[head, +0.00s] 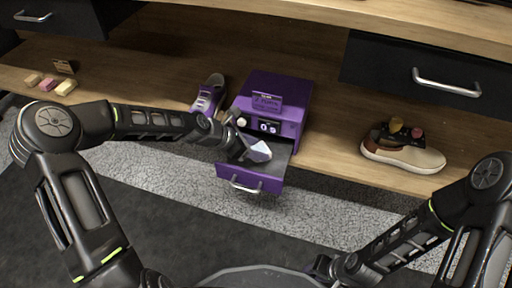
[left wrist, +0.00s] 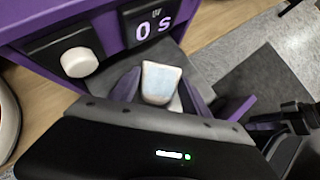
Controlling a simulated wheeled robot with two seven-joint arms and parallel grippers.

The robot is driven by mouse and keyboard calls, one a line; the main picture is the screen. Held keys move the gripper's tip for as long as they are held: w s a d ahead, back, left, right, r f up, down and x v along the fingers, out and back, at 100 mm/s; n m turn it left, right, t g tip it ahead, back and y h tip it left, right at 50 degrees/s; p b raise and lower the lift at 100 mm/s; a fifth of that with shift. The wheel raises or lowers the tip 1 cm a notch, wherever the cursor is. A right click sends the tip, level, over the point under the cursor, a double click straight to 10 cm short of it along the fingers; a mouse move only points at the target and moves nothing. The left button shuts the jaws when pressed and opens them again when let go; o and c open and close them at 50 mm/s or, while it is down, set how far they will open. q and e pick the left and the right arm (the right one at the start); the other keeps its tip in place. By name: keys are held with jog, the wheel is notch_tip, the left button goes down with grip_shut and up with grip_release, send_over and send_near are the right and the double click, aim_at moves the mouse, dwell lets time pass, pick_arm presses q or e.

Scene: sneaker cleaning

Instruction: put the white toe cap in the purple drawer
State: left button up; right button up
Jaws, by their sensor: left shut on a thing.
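The white toe cap (head: 259,151) is held by my left gripper (head: 246,147) over the open purple drawer (head: 236,176). In the left wrist view the cap (left wrist: 162,82) sits between the two fingers, with a pale bluish face showing. The drawer is pulled out from the purple cabinet (head: 281,91), and its grey inside shows around the cap. I cannot tell whether the cap touches the drawer floor. My right gripper (head: 320,267) is low in the head view, away from the drawer, and its fingers are too small and dark to read.
A purple sneaker (head: 209,95) stands left of the cabinet. A tan and white shoe (head: 403,153) with small items on it is at the right. Several small blocks (head: 48,83) lie at the far left. The cabinet front has a white knob (left wrist: 79,62) and a display (left wrist: 153,27).

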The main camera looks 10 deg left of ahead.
pick_arm(q)
jog(key=shift+f, duration=0.4)
jog(key=o, duration=1.6)
jog(key=p+v, duration=0.3)
jog(key=v, duration=0.4)
jog(key=shift+a+r+p, duration=0.1)
jog(key=shift+r+p, duration=0.1)
jog(key=shift+p, duration=0.2)
jog(key=shift+s+a+r, duration=0.1)
jog(key=shift+s, duration=0.05)
